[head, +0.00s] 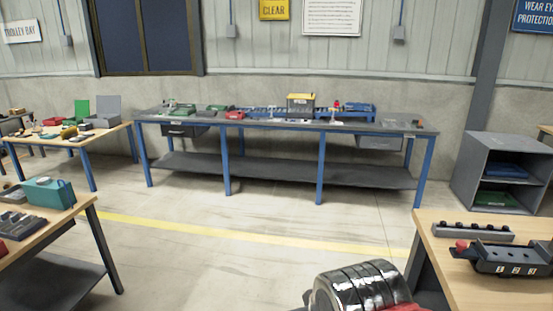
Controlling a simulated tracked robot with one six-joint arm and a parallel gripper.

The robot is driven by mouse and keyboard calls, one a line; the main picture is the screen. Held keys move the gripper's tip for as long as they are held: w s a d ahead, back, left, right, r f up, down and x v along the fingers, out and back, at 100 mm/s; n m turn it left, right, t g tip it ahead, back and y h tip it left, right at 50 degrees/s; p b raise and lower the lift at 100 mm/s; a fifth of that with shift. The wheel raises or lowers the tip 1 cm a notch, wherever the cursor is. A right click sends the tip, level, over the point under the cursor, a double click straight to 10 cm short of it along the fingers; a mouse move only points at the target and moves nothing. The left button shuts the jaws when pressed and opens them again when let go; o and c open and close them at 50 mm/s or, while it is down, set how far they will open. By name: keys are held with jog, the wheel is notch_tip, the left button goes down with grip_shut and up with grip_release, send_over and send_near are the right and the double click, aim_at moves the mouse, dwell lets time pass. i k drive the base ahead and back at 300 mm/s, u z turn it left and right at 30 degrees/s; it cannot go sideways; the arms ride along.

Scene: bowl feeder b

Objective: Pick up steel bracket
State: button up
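I cannot make out a steel bracket for certain; the parts on the benches are small and far off. The long blue-legged bench (270,124) against the back wall holds several small items, some grey and metallic, including small pieces near its right end (416,124). A dark ribbed part with red beside it at the bottom edge looks like part of my own arm. My gripper's fingers do not show.
A wooden table (436,250) at right front carries a grey bar (473,231) and a black numbered fixture (510,258). A grey shelf cabinet (465,178) stands behind it. Wooden tables stand at left. The middle floor (230,265), crossed by a yellow line, is clear.

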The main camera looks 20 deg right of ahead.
aim_at(538, 255)
jog(key=z, duration=0.5)
jog(key=i, duration=0.95)
jog(key=z, duration=0.55)
